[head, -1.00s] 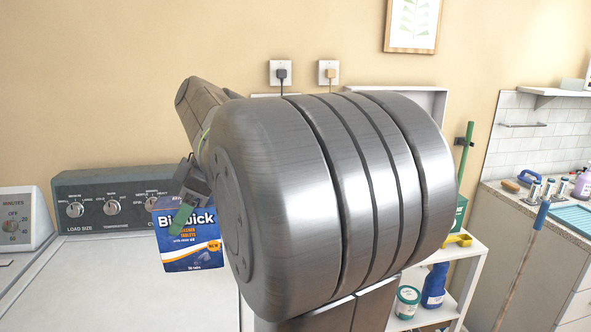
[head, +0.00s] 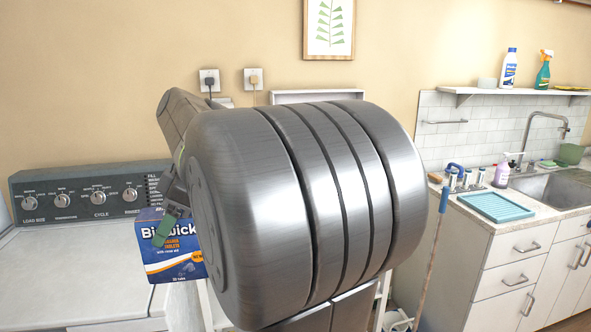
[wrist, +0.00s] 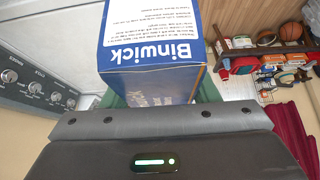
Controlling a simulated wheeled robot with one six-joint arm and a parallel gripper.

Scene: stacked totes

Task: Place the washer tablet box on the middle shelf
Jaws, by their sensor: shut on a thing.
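The washer tablet box (head: 172,255) is blue and white with an orange band and "Binwick" lettering. My gripper (head: 166,226) is shut on it, with a green-tipped finger across its front face in the head view. The box hangs in the air in front of the washing machine's right side. In the wrist view the box (wrist: 152,40) fills the upper middle, between the green fingers. A white shelf unit (head: 384,296) stands behind my arm; my arm hides most of it, and its middle shelf cannot be made out.
The washing machine (head: 60,262) stands at the left with a dark control panel. A counter (head: 500,222) with sink, teal rack (head: 495,206) and bottles is at the right. A blue-topped pole (head: 432,250) leans before it. The wrist view also shows a wall shelf with balls (wrist: 265,50).

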